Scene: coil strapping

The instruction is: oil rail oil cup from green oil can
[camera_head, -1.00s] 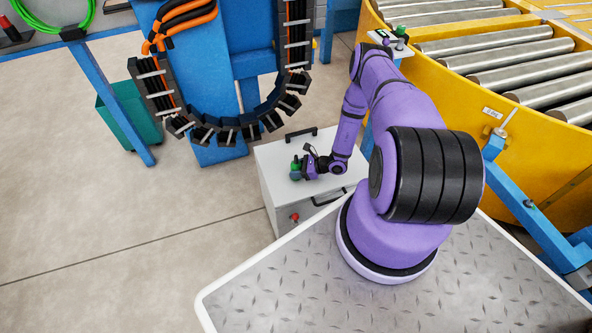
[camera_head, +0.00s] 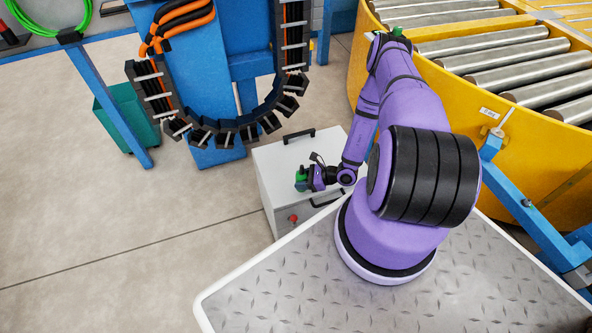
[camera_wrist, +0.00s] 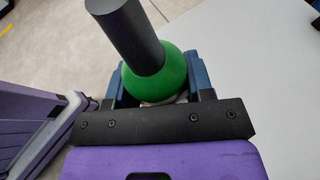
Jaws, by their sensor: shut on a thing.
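The green oil can (camera_head: 301,185) is in my gripper (camera_head: 306,178), over the top of the light grey cabinet by my base. In the wrist view the can is a round green body (camera_wrist: 172,80) with a thick dark grey cylinder sticking out toward the camera. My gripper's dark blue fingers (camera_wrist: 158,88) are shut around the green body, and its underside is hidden. Whether the can touches the cabinet top cannot be told. I cannot pick out the rail oil cup with certainty in either view.
The light grey cabinet (camera_head: 268,165) has black handles and a red knob. A blue machine column (camera_head: 212,105) with a hanging cable chain (camera_head: 222,132) stands behind it. A yellow roller conveyor (camera_head: 440,82) is at right. A small green thing (camera_head: 397,31) shows beside it, partly behind my arm.

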